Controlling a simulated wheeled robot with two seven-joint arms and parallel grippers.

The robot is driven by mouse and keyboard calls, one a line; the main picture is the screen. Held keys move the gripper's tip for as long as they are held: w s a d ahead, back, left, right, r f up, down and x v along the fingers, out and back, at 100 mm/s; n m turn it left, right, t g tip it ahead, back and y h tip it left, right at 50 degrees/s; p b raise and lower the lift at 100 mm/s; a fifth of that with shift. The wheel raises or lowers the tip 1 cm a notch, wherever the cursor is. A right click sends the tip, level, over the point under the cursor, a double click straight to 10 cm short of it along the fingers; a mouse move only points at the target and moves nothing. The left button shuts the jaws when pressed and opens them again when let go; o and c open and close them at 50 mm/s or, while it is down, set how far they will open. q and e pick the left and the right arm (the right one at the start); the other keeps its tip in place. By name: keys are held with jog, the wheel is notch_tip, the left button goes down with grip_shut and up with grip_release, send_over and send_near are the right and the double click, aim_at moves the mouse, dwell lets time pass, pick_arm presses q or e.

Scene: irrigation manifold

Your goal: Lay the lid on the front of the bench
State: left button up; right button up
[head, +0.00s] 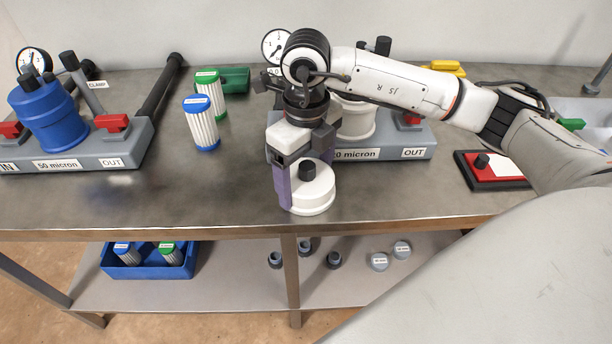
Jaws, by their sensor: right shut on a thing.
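The white lid (312,197), round with a black knob on top, is at the front of the bench (225,205), near its front edge. My right gripper (301,180) points down and is shut on the lid. Its purple finger covers part of the lid's left side. The lid looks level, at or just above the bench top; I cannot tell whether it touches. Behind my right arm a white filter housing (356,121) stands on a grey base (385,150); its top is mostly hidden. My left gripper is not in view.
A blue housing (47,115) with red valves stands on a grey base at left. Two white cartridges (201,128) stand mid-bench before a green tray (236,79). The bench front left of the lid is clear.

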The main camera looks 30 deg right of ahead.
aim_at(306, 164)
jog(key=o, duration=1.1)
jog(key=shift+f, duration=0.1)
notch_tip(306, 164, up, 12)
jog(key=shift+r+p, duration=0.2)
jog(key=shift+p, duration=0.45)
